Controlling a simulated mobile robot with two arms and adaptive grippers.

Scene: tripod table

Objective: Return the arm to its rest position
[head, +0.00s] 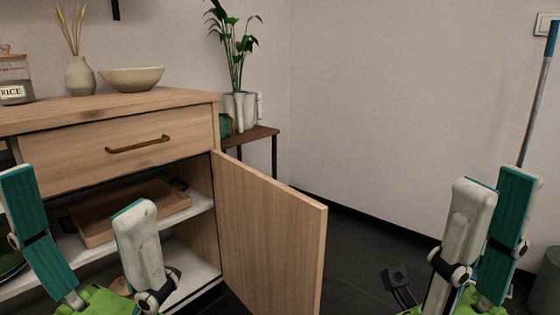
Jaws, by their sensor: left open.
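The wooden cabinet (62,160) has its door (268,228) swung wide open, between my arms. A wooden tray (130,215) lies on its shelf. A bowl (132,78), vase (80,76) and rice jar (14,76) stand on top. A plant (236,55) stands behind.

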